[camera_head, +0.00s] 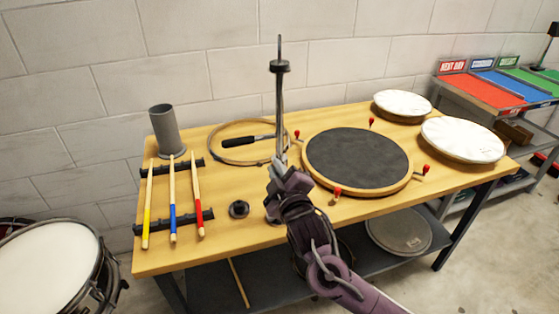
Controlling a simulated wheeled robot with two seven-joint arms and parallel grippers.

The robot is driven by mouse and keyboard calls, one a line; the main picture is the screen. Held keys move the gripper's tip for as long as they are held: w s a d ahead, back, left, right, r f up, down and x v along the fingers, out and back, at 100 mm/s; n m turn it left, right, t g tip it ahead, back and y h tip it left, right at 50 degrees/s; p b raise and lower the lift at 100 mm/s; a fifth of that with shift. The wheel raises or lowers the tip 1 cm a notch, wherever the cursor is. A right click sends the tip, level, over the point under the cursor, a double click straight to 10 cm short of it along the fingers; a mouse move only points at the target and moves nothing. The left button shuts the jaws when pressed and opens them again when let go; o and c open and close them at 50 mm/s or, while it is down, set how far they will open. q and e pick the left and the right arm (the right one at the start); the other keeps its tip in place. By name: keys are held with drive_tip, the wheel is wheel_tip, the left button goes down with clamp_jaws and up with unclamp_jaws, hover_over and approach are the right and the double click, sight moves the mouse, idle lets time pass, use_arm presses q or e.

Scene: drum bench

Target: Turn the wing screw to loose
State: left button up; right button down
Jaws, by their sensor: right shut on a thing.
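A thin upright metal stand (282,110) with a dark disc (280,66) near its top rises from the front middle of the wooden bench. My right gripper (279,166) reaches in from the lower right and is at the lower part of the stand's rod. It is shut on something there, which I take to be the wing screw. The gripper hides the screw, so its turn cannot be seen. My left gripper is not in view.
A round dark drum pad (357,159) with red-handled clamps lies close right of the stand. A hoop (236,154) with a black-handled tool is behind left. Drumsticks (172,205) lie on a black rack. White drumheads (462,139) sit at right.

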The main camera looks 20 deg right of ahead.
drive_tip(key=shift+d+f+n+p, duration=0.1)
drive_tip(key=shift+f+n+p, duration=0.55)
drive_tip(key=shift+n+p, duration=1.85)
drive_tip(key=shift+d+f+n+p, duration=0.1)
drive_tip(key=shift+f+n+p, duration=1)
drive_tip(key=shift+n, duration=2.4)
drive_tip(key=shift+d+f+n+p, duration=0.1)
drive_tip(key=shift+f+n+p, duration=0.1)
drive_tip(key=shift+n+p, duration=2.5)
drive_tip(key=shift+n, duration=0.4)
drive_tip(key=shift+f, duration=0.1)
drive_tip(key=c, duration=1.5)
unclamp_jaws()
drive_tip(key=shift+b, duration=0.3)
drive_tip(key=s+b, duration=0.1)
drive_tip(key=s, duration=0.6)
drive_tip(key=shift+s, duration=0.4)
